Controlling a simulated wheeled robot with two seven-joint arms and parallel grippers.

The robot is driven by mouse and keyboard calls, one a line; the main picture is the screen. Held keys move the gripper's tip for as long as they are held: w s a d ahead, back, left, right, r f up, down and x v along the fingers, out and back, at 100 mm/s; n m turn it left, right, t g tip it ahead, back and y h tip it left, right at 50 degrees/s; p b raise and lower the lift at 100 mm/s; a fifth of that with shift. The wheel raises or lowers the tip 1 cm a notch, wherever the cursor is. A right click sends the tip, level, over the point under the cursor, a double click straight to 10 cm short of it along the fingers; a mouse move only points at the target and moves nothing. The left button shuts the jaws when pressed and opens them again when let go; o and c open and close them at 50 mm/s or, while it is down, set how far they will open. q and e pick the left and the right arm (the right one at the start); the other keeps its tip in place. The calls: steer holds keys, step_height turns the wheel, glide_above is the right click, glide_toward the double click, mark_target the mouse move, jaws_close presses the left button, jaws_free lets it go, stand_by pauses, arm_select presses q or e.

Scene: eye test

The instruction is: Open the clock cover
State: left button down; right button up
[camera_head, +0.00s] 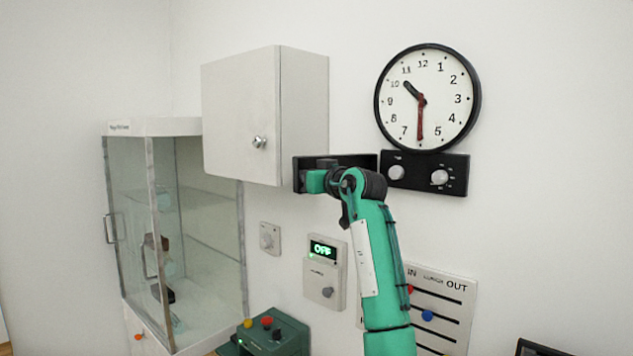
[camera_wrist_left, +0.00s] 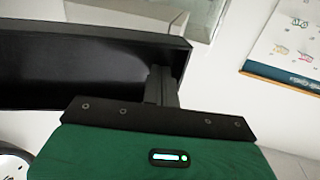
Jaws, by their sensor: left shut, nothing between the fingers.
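The round wall clock (camera_head: 428,97) has a black rim, white face, black hour hand and red hand. Below it is a black panel (camera_head: 425,188) with two grey knobs, uncovered. A black rectangular cover (camera_head: 366,160) extends left from this panel and looks swung open. In the left wrist view the cover (camera_wrist_left: 75,72) is a shallow black tray. My left gripper (camera_head: 325,164) is shut and empty in front of the cover. Its fingers (camera_wrist_left: 163,84) are close to the cover's end; contact is unclear. My arm hides part of the cover. My right gripper is not in view.
A white cabinet (camera_head: 240,110) with a round knob hangs close to the cover's left end. A glass case (camera_head: 205,240) stands left. An OFF display box (camera_head: 325,285), a slider board (camera_head: 445,300) and a green button box (camera_head: 290,328) are lower. The wall right of the clock is free.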

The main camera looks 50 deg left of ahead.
arm_select(q)
steer(key=shift+w+a, duration=0.2)
steer(key=shift+a, duration=0.3)
steer(key=shift+w+a, duration=0.15)
steer(key=shift+a, duration=0.3)
